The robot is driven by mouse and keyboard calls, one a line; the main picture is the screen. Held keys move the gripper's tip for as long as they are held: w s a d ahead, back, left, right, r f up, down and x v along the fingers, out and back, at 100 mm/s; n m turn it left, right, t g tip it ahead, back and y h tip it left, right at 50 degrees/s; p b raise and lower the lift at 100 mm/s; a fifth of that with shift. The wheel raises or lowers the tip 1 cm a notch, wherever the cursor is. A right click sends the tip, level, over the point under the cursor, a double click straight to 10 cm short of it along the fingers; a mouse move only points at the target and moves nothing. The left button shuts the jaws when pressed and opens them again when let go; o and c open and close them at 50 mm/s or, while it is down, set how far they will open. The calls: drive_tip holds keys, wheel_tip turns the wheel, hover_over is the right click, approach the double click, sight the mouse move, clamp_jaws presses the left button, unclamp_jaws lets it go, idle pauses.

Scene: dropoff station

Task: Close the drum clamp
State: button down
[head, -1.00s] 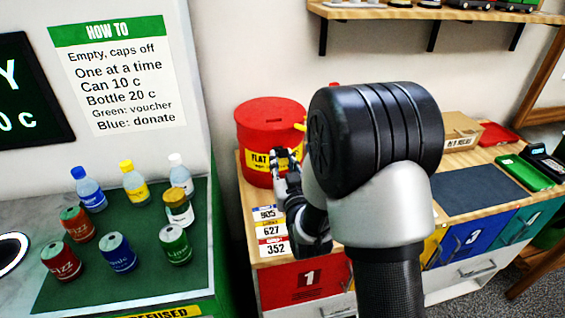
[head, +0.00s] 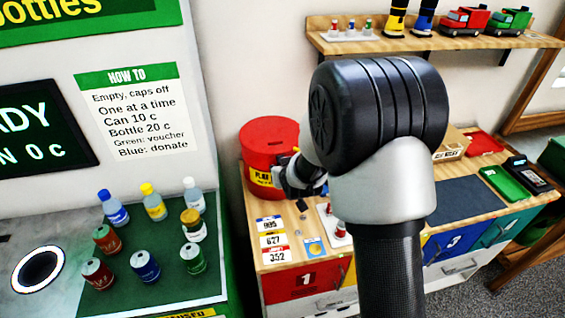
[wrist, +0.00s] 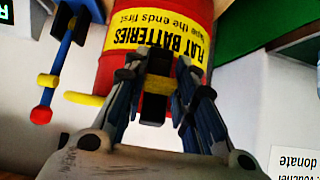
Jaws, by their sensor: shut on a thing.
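The red drum (head: 266,140) stands at the back left of the wooden-topped cabinet. In the wrist view the drum (wrist: 112,45) appears upside down, with its yellow flat batteries label. Beside it there is a blue lever-like part (wrist: 62,55) with a red knob and yellow pieces, apparently the clamp; how it joins the drum is unclear. My gripper (wrist: 158,80) is in front of the label, shut on a dark piece with a yellow band (wrist: 154,108). In the head view my gripper (head: 287,178) is at the drum's lower right, partly hidden by my arm.
Bottles and cans (head: 146,265) stand on the green counter at left. Price cards (head: 271,240) and a white tray (head: 335,230) with small red-topped pieces lie on the cabinet. A shelf (head: 430,41) with toys hangs above. A dark mat (head: 455,200) lies clear at right.

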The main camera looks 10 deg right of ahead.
drive_tip(key=shift+w+r+g+p, duration=0.5)
drive_tip(key=shift+g+p, duration=0.6)
drive_tip(key=shift+p, duration=0.45)
drive_tip(key=shift+f+g+p, duration=0.15)
drive_tip(key=shift+g+p, duration=0.15)
drive_tip(key=shift+p, duration=0.1)
drive_tip(key=c, duration=1.3)
unclamp_jaws()
drive_tip(key=v, duration=1.2)
